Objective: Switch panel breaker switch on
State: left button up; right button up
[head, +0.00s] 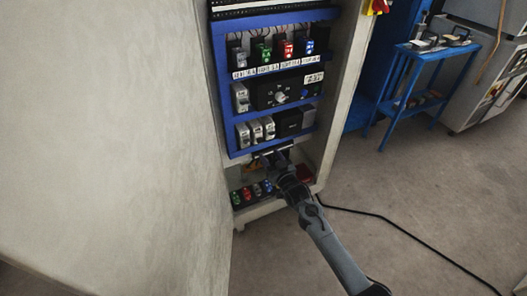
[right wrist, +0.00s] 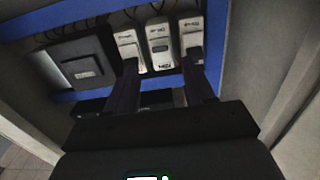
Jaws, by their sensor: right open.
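The blue-framed electrical panel (head: 232,112) stands open in a pale cabinet in the head view. Its lower row holds several grey-white breaker switches (head: 256,131) beside dark boxes. In the right wrist view, three white breaker modules (right wrist: 160,42) stand side by side above my gripper. My right gripper (head: 270,158) is just below that lower row. Its open fingers (right wrist: 161,62) point at the breaker row, and their tips overlap the two outer modules in the picture. I cannot tell whether they touch. The switch lever positions are too small or hidden to read. My left gripper is not in view.
Coloured plugs (head: 257,189) line the cabinet bottom. A large pale panel (head: 110,140) fills the left side. A blue table (head: 432,50) with tools stands at the back right. A black cable (head: 400,230) lies on the otherwise open floor.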

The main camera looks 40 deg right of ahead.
aim_at(260, 141)
jog(key=b+x, duration=0.3)
jog(key=x, duration=0.3)
jog(key=shift+w, duration=0.3)
jog(key=shift+d, duration=0.1)
jog(key=shift+c, duration=0.4)
